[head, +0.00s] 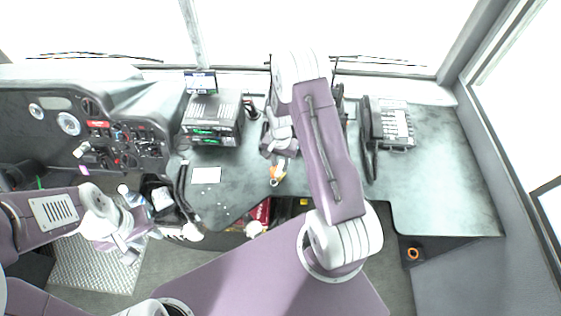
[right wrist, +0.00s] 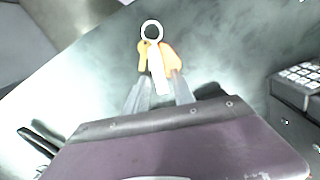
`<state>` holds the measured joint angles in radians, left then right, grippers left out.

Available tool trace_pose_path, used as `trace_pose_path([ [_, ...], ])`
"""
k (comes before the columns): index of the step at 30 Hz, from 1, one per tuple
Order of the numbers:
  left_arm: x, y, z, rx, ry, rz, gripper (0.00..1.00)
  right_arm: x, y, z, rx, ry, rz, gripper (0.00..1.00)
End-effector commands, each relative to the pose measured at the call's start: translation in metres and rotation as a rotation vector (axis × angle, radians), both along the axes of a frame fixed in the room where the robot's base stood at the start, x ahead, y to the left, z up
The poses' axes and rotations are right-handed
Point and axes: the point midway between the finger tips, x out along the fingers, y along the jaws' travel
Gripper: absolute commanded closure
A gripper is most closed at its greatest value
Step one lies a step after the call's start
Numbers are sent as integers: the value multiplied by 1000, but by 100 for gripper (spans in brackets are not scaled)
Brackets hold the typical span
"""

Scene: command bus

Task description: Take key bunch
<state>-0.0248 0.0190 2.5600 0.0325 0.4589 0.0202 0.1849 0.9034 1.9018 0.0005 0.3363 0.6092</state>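The key bunch (head: 278,173) has a metal ring, a pale key and orange parts. It is over the dark grey-green desk (head: 435,180) near its front edge. In the right wrist view the key bunch (right wrist: 153,34) is at the fingertips, its pale key between the two fingers. My right gripper (right wrist: 160,82) has its fingers apart, with a narrow gap beside the key; firm contact is not visible. My right arm partly hides this gripper in the head view.
A telephone (head: 390,125) stands on the desk right of my right arm. A black radio unit (head: 212,120) and a white card (head: 206,175) are to the left. The driver's dashboard (head: 110,140) is further left. The desk's right part is clear.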

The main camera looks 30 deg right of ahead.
Motion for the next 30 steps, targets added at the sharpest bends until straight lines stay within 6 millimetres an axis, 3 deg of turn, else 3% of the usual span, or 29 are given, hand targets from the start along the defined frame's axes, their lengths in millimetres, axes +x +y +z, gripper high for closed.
trace_pose_path([
  [1,0,0,0,0,0,0,69,0,0,0,0,0,0,73],
  [4,0,0,0,0,0,0,69,0,0,0,0,0,0,100],
  [30,0,0,15,0,0,0,69,0,0,17,0,0,0,100],
])
